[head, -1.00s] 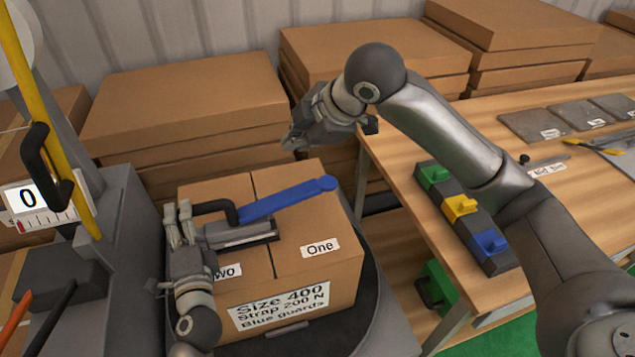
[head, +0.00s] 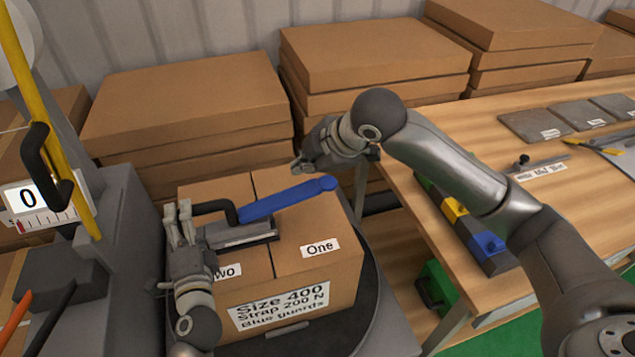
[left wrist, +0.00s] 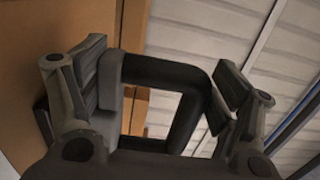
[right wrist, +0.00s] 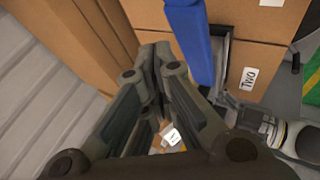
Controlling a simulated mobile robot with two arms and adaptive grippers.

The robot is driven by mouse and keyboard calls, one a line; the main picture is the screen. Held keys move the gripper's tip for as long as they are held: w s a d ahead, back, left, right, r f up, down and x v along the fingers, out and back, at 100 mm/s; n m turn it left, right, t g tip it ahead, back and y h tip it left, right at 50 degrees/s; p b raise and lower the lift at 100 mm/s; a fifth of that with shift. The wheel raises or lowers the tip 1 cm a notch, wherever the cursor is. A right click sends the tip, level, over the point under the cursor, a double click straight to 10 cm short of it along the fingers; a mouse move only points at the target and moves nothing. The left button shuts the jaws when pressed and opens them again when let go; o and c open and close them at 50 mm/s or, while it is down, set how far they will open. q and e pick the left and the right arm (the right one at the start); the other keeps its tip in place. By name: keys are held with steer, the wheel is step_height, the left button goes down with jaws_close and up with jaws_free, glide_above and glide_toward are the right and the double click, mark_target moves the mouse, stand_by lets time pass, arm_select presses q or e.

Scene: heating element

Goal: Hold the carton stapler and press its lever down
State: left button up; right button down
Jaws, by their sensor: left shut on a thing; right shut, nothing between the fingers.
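The carton stapler lies on top of the cardboard carton (head: 300,285). It has a grey body (head: 240,234), a black handle loop and a long blue lever (head: 287,200) that slants up to the right. My left gripper (head: 178,222) is shut on the stapler's black handle (head: 212,206); the handle also shows between its fingers in the left wrist view (left wrist: 185,78). My right gripper (head: 304,167) is shut and empty, above and behind the lever's free end, apart from it. In the right wrist view the lever (right wrist: 188,40) is beside the closed fingers (right wrist: 158,58).
Stacked flat cartons (head: 190,95) stand behind. A wooden bench (head: 470,125) on the right holds a block with green, yellow and blue parts (head: 455,210). A grey machine with a yellow strip (head: 50,130) stands left of the carton.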

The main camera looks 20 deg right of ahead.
mark_target(316, 188)
steer(key=shift+d+f, duration=0.25)
steer(key=shift+f, duration=0.9)
stand_by(0.6)
steer(key=shift+d+f, duration=0.1)
steer(key=shift+f, duration=0.3)
steer(key=shift+f, duration=0.25)
stand_by(0.4)
steer(key=shift+w+d+f, duration=0.1)
steer(key=shift+d+f, duration=0.25)
steer(key=shift+f, duration=0.55)
steer(key=shift+d+f, duration=0.3)
steer(key=shift+f, duration=0.6)
stand_by(1.5)
steer(key=shift+a+r, duration=0.2)
steer(key=shift+r, duration=0.95)
steer(key=shift+a+r, duration=0.2)
steer(key=shift+r, duration=0.95)
steer(key=shift+a+r, duration=0.15)
steer(key=shift+a, duration=0.1)
